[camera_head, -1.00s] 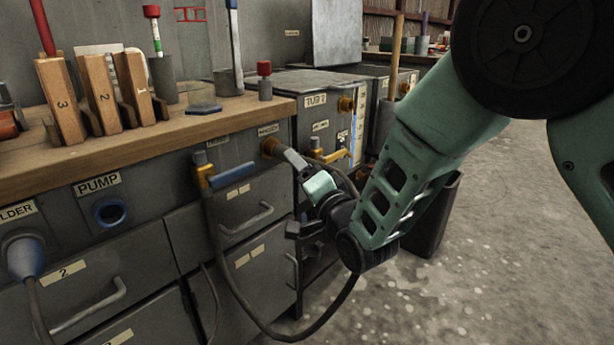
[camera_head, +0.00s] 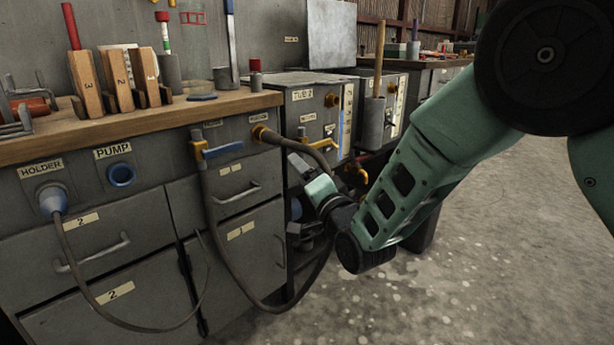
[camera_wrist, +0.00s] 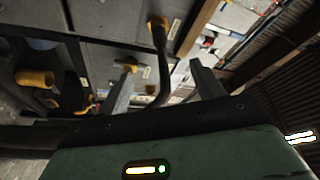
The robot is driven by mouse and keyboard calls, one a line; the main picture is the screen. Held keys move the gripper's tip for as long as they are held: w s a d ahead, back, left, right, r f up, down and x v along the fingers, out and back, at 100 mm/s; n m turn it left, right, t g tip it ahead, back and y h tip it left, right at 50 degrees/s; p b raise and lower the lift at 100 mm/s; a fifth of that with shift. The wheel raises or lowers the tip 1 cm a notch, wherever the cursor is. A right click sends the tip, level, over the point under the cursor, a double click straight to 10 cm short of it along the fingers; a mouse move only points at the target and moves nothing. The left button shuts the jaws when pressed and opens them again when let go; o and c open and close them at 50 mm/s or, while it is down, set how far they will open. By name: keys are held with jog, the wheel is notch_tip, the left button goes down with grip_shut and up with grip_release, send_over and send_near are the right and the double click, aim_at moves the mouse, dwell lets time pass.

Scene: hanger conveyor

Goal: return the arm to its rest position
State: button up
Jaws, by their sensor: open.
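My gripper (camera_head: 305,170) is in front of the cabinet's right end, close to the hose and below the bench top. In the wrist view its two fingers (camera_wrist: 165,88) stand apart. A dark hose (camera_wrist: 163,60) shows between them in that picture, running from a brass fitting. I cannot tell how near the hose is to the fingers. In the head view my arm comes in from the upper right and bends down to the gripper. The fingertips are small and partly lost against the cabinet there.
The hose (camera_head: 216,238) hangs in a loop from a fitting on the cabinet (camera_head: 150,190). A valve with a blue handle (camera_head: 222,150) sticks out of the front. The tub 2 box (camera_head: 303,110) stands behind my gripper. Open concrete floor (camera_head: 500,250) lies to the right.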

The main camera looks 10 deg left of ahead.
jog(key=s+d+f+n+g+h, duration=0.2)
jog(key=s+d+n+g+h, duration=0.4)
jog(key=s, duration=0.6)
jog(key=s+d+f+n+g+h+p, duration=0.1)
jog(key=s+d+n+g, duration=0.3)
jog(key=s+d, duration=0.7)
jog(key=s+d+f+n+g+h, duration=0.2)
jog(key=s+d+n+g+h, duration=0.25)
jog(key=s, duration=0.95)
notch_tip(320, 180, up, 36)
jog(key=m+g+p, duration=0.1)
jog(key=g+p, duration=0.1)
jog(key=p, duration=3.4)
jog(key=shift+w+d+m+y, duration=0.25)
jog(key=shift+d+m+y, duration=0.05)
jog(key=shift+m+y, duration=0.05)
jog(key=shift+f, duration=0.1)
jog(key=shift+c, duration=0.4)
